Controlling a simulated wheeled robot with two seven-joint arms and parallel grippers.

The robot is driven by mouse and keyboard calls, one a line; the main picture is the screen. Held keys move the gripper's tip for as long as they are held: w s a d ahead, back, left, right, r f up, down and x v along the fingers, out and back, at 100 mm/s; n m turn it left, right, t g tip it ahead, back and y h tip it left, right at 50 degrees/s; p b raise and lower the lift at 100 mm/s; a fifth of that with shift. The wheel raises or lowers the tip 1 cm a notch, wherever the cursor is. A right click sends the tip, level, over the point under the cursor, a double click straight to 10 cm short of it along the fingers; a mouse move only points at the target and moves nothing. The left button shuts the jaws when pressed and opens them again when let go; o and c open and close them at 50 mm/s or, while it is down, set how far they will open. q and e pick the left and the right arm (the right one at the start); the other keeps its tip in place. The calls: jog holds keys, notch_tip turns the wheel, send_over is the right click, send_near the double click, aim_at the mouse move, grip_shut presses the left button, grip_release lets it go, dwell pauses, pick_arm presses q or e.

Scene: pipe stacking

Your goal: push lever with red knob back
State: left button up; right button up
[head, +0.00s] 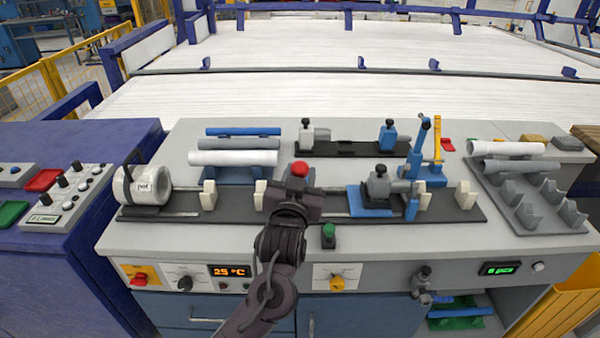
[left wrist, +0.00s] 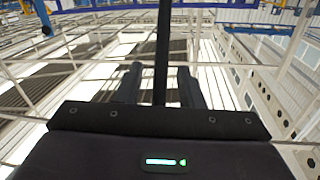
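The red knob (head: 299,168) shows in the head view just beyond the end of my left arm, near the middle of the bench. The lever below it is hidden behind my left gripper (head: 296,192). In the left wrist view the two dark fingers of my left gripper (left wrist: 160,85) stand apart. A thin black rod (left wrist: 163,45) runs upward between them, with a gap on each side. I cannot tell whether the gripper touches the lever. The red knob does not show in the left wrist view. My right gripper is not in view.
A rail machine (head: 240,215) spans the bench, with a white cylinder (head: 150,185) at its left and a blue-grey clamp (head: 380,185) to the right. Pipes lie on a rack (head: 231,173) behind. A grey tray (head: 535,205) stands right. A green button (head: 328,231) is close by.

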pick_arm(q)
jog(key=shift+w, duration=0.1)
grip_shut()
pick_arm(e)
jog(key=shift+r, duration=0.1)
